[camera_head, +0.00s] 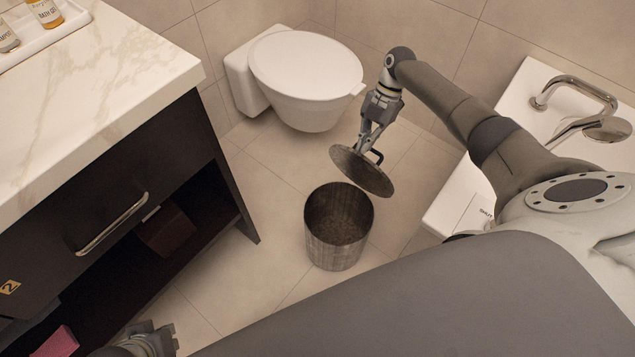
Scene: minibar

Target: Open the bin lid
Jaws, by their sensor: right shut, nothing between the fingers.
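The bin (338,245) is a round, dark, mottled bucket standing upright on the floor tiles, and its open top shows the inside.
A white toilet (305,75) stands behind the bin. A dark cabinet (110,200) with a marble top fills the left, holding a tray (45,35) of bottles. A white basin or tub edge (455,195) with a tap is at the right. Floor around the bin is clear.

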